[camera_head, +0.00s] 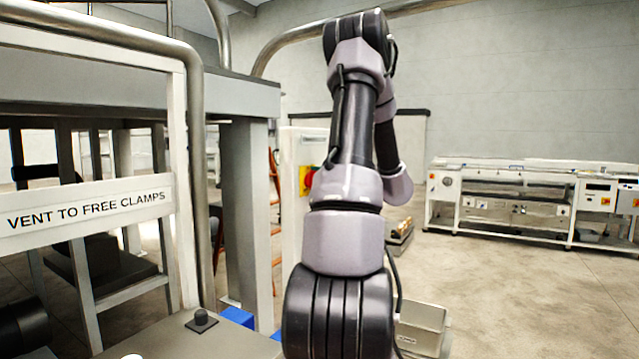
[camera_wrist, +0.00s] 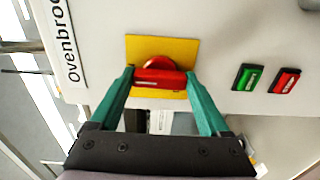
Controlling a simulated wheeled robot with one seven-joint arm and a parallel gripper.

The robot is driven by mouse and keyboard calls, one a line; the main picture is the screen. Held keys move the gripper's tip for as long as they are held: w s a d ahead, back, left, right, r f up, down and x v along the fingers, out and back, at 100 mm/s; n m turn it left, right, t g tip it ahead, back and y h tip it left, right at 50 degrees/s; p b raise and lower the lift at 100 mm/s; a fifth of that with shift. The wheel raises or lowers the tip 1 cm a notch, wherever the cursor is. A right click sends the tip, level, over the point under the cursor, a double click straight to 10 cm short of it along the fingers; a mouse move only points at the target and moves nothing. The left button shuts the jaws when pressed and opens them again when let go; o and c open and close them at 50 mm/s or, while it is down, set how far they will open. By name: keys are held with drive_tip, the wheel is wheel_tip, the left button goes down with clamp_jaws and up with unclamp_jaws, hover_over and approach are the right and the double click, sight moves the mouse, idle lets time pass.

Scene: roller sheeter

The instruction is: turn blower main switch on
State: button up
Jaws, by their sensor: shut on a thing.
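The switch is a red rotary handle (camera_wrist: 160,76) on a yellow plate (camera_wrist: 142,48), mounted on a pale cabinet panel, seen in the wrist view. My gripper (camera_wrist: 160,80) has its two green fingers closed on either side of the red handle. The handle's bar lies across the picture between the fingertips. In the head view the yellow plate with its red switch (camera_head: 308,178) shows partly, left of my arm. My gripper is hidden behind my arm in that view.
A green button (camera_wrist: 246,77) and a red button (camera_wrist: 284,80) sit on the panel right of the switch. In the head view, a steel frame (camera_head: 185,150) stands left and a long machine (camera_head: 530,200) right, with open floor between.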

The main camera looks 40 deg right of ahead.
drive_tip(key=o, duration=1.2)
drive_tip(key=shift+s, duration=0.1)
drive_tip(key=v, duration=1)
drive_tip(key=shift+s+d, duration=0.15)
drive_tip(key=shift+s, duration=0.2)
